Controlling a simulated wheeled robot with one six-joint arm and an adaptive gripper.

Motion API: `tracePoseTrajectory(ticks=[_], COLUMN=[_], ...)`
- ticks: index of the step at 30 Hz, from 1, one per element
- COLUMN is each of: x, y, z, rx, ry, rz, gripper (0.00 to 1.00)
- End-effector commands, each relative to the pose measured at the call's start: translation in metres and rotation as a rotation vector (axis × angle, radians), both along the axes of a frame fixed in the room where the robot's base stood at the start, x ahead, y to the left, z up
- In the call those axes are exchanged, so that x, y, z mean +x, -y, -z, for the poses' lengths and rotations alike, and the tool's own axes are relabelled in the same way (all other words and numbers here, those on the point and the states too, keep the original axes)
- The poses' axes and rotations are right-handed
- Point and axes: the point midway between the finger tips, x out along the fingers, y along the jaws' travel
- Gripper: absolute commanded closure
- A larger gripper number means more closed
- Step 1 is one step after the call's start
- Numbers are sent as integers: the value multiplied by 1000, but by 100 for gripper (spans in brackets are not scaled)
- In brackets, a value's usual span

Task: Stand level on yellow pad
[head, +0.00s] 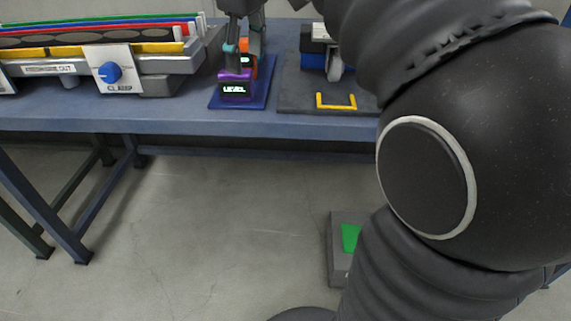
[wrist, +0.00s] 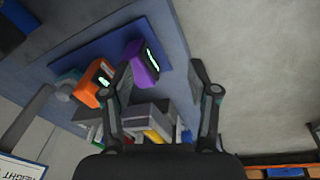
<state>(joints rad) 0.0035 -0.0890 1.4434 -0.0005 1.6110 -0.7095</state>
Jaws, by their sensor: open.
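The level (head: 235,88) is a small purple block with a lit LEVEL display on its front. It stands on a dark blue mat (head: 258,101) on the bench. In the wrist view the level (wrist: 142,66) appears between my fingers, nearer the left one. My gripper (head: 243,62) is open just above it; its fingers also show in the wrist view (wrist: 160,72). I cannot tell whether a finger touches the level. An orange device (wrist: 95,82) is beside it, partly hidden in the head view. A yellow bracket mark (head: 336,107) lies on a dark grey plate to the right; no solid yellow pad shows.
A rack with coloured rails and a blue CLAMP knob (head: 110,73) stands on the left of the bench (head: 180,118). A white and dark instrument (head: 334,66) stands on the grey plate. My arm hides the right side. A box with a green top (head: 350,238) is on the floor.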

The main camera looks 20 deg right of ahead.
Motion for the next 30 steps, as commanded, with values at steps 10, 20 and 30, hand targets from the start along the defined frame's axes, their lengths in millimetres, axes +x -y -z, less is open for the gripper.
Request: tracePoseTrajectory(ticks=[10,20,30], x=[-93,-161,-173], y=[-2,-3,-1], z=[92,192,215], rx=[93,207,235], ry=[164,283,304], rz=[351,617,672], gripper=[40,40,40])
